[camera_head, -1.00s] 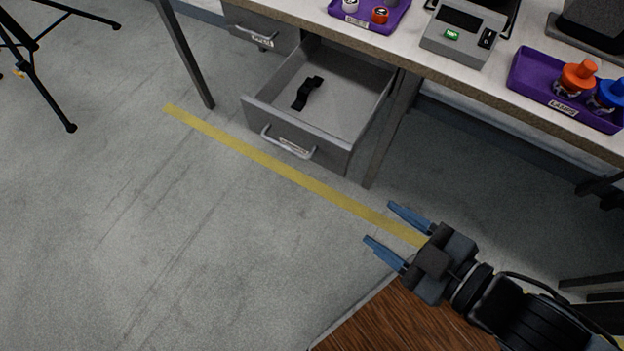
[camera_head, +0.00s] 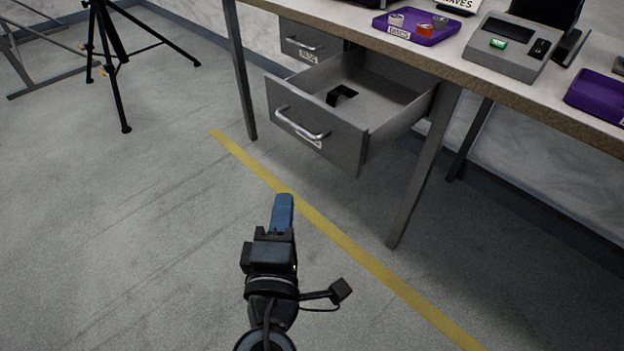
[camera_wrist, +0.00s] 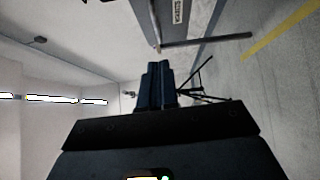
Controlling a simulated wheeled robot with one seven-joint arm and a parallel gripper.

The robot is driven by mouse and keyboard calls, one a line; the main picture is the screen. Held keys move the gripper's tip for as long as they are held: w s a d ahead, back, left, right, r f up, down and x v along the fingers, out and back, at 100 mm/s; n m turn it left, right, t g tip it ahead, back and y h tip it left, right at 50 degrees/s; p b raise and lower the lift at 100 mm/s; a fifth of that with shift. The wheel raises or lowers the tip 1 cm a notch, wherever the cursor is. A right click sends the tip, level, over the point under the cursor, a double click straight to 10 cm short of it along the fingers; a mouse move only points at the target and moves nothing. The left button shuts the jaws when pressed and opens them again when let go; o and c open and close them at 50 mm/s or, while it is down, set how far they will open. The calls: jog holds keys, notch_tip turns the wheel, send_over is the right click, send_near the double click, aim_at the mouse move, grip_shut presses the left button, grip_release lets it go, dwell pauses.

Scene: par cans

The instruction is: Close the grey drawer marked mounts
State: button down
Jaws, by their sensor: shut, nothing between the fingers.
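Another grey drawer (camera_head: 311,44) above left is shut. The workbench (camera_head: 470,60) has legs near the open drawer and carries purple trays (camera_head: 418,29) and a grey device (camera_head: 500,48). A black tripod (camera_head: 115,60) stands at left. Floor with a yellow line (camera_head: 350,248) is clear.

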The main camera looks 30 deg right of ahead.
aim_at(312, 139)
jog(key=s+d+b+x, duration=0.1)
jog(key=d+x, duration=0.1)
jog(key=x, duration=1)
jog(key=shift+d+r, duration=0.25)
jog(key=shift+d, duration=0.1)
jog(key=shift+w+d, duration=0.1)
jog(key=shift+w+d, duration=0.2)
jog(key=shift+d, duration=0.3)
jog(key=w+d+p, duration=0.1)
jog(key=w+d, duration=0.1)
jog(key=d, duration=0.6)
jog(key=w+d+p, duration=0.1)
jog(key=w+d, duration=0.2)
jog(key=d, duration=0.5)
jog(key=w+d+p, duration=0.2)
jog(key=w+d, duration=0.1)
jog(key=d, duration=0.5)
jog(key=shift+w+d+r, duration=0.1)
jog(key=shift+d, duration=0.75)
